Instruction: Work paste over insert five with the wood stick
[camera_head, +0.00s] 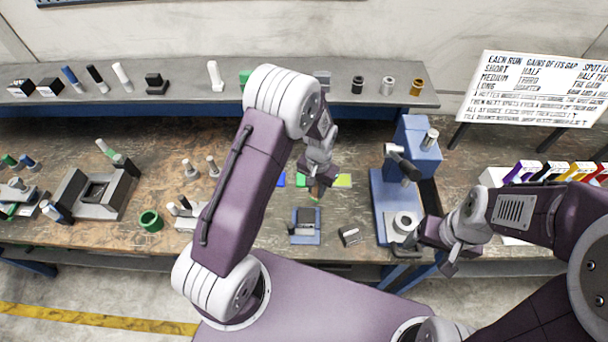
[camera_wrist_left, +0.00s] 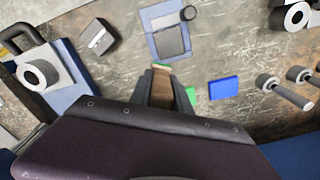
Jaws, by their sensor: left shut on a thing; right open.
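My left gripper (camera_head: 318,184) is shut on the brown wood stick (camera_head: 317,189), over the bench's middle. In the left wrist view, the fingers (camera_wrist_left: 164,88) hold the stick (camera_wrist_left: 161,86) between them, with green at its far end (camera_wrist_left: 161,66). A blue flat piece (camera_head: 280,180) and a yellow-green one (camera_head: 343,180) lie near the gripper; the blue piece (camera_wrist_left: 223,88) and part of a green piece (camera_wrist_left: 190,95) show in the wrist view. I cannot tell which is insert five, or whether the stick touches anything. My right gripper (camera_head: 448,262) is open near the bench's front edge.
A blue stand with a grey plate (camera_head: 306,222) and a small grey block (camera_head: 349,236) lie in front. A green cup (camera_head: 150,220) is at left. A shelf (camera_head: 180,93) runs along the back.

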